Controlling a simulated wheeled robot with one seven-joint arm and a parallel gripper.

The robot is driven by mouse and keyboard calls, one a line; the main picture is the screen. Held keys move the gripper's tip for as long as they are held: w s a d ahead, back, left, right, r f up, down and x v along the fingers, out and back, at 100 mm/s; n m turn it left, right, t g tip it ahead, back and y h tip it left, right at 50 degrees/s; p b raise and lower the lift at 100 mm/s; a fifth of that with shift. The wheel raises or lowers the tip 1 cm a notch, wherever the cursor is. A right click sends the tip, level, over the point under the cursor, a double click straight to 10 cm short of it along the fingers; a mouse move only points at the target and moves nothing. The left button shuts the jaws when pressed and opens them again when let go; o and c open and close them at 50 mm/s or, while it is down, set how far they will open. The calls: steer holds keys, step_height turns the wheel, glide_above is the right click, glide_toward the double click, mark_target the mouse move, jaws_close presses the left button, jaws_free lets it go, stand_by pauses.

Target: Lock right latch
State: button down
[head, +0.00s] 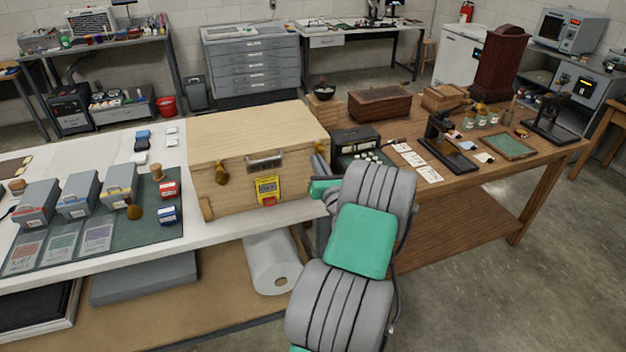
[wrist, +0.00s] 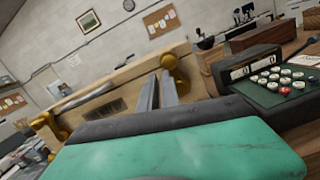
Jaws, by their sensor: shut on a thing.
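A pale wooden crate (head: 258,140) with a closed lid stands on the white table. Its brass left latch (head: 222,174) hangs on the front; a metal handle (head: 265,161) and a yellow label (head: 267,189) are in the middle. My gripper (head: 320,168) is at the crate's front right corner and hides the right latch in the head view. In the wrist view the brass right latch (wrist: 178,76) shows at the tips of my gripper (wrist: 159,90), whose grey fingers are shut on it. The exact contact is partly hidden. The left latch also shows in the wrist view (wrist: 46,124).
A cash-register-like device (head: 357,142) with round keys stands close on the right, on the wooden table (head: 470,170). Grey boxes (head: 78,194) and stamps sit on a green mat (head: 150,232) to the left. A white roll (head: 270,265) lies on the shelf below.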

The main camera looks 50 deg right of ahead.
steer(key=shift+w+d+r, duration=0.1)
steer(key=shift+d+r, duration=0.05)
steer(key=shift+r, duration=0.7)
steer(key=w+a+f+b, duration=0.1)
steer(key=w+a+f, duration=0.1)
steer(key=a+f, duration=0.15)
steer(key=r+b+v, duration=0.1)
steer(key=b+v, duration=0.4)
steer(key=v, duration=0.5)
steer(key=shift+a+f, duration=0.2)
steer(key=shift+a, duration=0.25)
steer(key=shift+s, duration=0.15)
